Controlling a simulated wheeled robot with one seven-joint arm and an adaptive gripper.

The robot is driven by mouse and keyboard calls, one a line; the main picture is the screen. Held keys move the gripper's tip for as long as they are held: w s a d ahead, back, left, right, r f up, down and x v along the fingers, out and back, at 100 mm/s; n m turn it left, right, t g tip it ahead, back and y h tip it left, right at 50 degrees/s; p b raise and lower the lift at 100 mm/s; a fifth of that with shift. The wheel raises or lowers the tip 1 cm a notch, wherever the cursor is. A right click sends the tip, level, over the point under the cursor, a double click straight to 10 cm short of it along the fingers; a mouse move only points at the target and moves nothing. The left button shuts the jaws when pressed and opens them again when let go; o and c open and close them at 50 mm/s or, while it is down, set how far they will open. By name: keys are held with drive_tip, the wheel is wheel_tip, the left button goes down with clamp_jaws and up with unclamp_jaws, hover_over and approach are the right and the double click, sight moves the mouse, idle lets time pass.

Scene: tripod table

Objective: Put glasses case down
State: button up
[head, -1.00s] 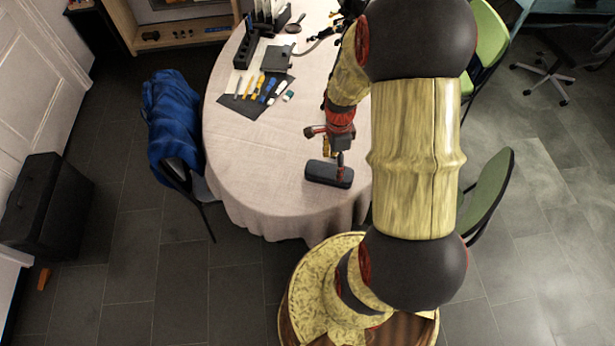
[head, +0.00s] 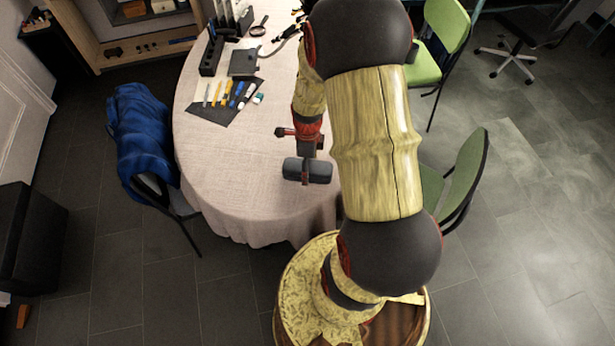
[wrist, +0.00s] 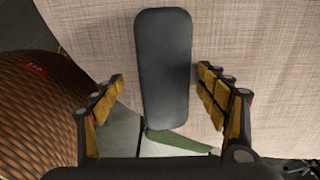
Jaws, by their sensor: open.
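The glasses case (head: 318,169) is a dark grey, rounded, elongated box. It lies on the cloth-covered round table (head: 235,185) near the table's front edge. In the wrist view the case (wrist: 165,68) stretches away from my gripper, with its near end close to the table edge. My gripper (wrist: 168,100) is open, one finger on each side of the case's near half, with visible gaps to both sides. In the head view my gripper (head: 304,165) is over the case and hides part of it.
A dark mat with coloured tools (head: 228,100), a dark box (head: 244,62) and a magnifying glass (head: 259,27) are toward the back of the table. A blue-draped chair (head: 142,135) stands left; a green chair (head: 462,185) stands right. The cloth left of the case is clear.

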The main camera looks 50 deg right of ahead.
drive_tip(key=shift+f, duration=0.95)
drive_tip(key=shift+a, duration=0.1)
drive_tip(key=shift+s, duration=0.2)
drive_tip(key=c, duration=1.1)
drive_tip(key=shift+a, duration=0.1)
drive_tip(key=shift+c, duration=0.5)
